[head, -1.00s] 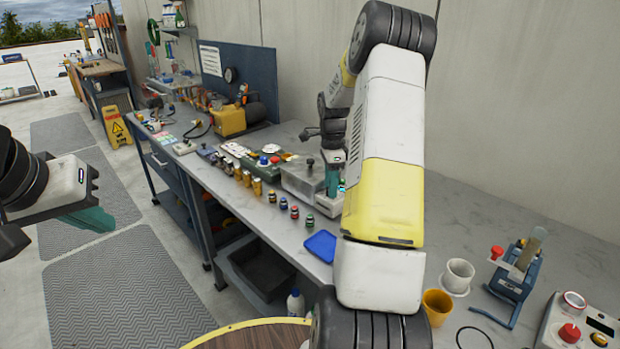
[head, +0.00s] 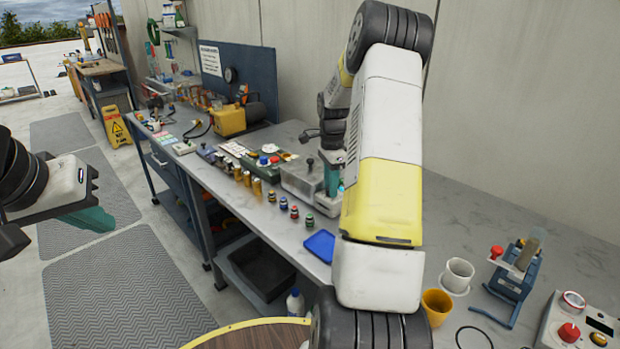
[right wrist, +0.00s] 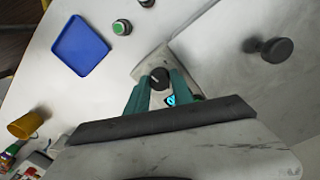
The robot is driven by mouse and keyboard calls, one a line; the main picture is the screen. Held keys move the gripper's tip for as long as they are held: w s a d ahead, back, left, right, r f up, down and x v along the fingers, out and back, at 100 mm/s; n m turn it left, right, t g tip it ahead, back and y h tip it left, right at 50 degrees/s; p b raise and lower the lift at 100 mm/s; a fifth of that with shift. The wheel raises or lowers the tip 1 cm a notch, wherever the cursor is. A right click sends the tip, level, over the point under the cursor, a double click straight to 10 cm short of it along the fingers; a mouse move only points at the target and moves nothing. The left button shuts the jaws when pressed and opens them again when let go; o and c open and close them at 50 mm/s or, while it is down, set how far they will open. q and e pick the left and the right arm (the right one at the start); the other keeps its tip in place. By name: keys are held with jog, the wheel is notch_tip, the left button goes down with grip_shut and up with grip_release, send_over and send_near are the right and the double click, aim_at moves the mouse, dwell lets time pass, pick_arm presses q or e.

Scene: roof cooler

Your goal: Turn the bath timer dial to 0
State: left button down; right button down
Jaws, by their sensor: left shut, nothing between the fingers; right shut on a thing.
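The bath timer dial (right wrist: 159,78) is a round black knob with a pale pointer line, on a light-coloured housing (right wrist: 148,64). My right gripper (right wrist: 160,82) is shut on it, with one teal finger on each side. A small lit blue display (right wrist: 170,100) shows just below the dial, partly hidden; I cannot read it. In the head view my right gripper (head: 333,180) is at the bath's right end, and my arm hides the dial. My left gripper (head: 92,219) is shut and empty, out over the floor at the left.
The grey metal bath lid (head: 300,177) with a black knob (right wrist: 277,48) lies beside the dial. A yellow cup (head: 436,305) and a white cup (head: 457,275) are to the right.

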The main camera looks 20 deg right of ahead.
jog(key=n, duration=1.8)
jog(key=shift+h, duration=0.3)
jog(key=n, duration=0.3)
jog(key=shift+n+t, duration=0.3)
jog(key=n, duration=0.4)
jog(key=shift+s, duration=0.1)
jog(key=n, duration=0.5)
jog(key=shift+n, duration=1.9)
